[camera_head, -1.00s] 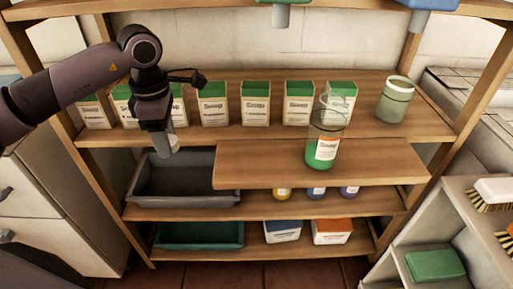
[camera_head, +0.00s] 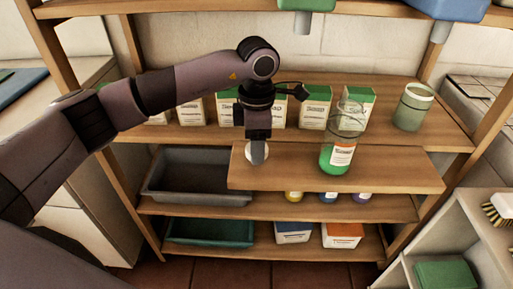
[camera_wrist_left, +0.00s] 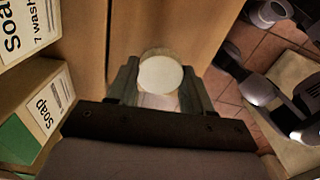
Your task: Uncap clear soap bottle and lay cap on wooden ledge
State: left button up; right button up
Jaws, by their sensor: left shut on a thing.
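The clear soap bottle (camera_head: 339,150) stands upright on the wooden ledge (camera_head: 400,177). It holds green liquid, has an orange and white label, and its top shows no cap. My left gripper (camera_head: 257,154) is over the left end of the ledge, left of the bottle. It is shut on a round whitish cap (camera_head: 251,154). In the left wrist view the cap (camera_wrist_left: 160,75) sits between the fingers, with its flat face toward the camera. I cannot tell whether the cap touches the ledge. My right gripper is not in view.
Several soap boxes (camera_head: 314,107) stand on the shelf behind the ledge, with a pale green jar (camera_head: 412,106) at the right. A grey bin (camera_head: 200,190) sits below left. The ledge between cap and bottle is bare.

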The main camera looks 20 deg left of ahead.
pick_arm(q)
jog(key=shift+f, duration=0.85)
jog(key=shift+f, duration=0.1)
jog(key=o, duration=1.2)
jog(key=shift+c, duration=0.2)
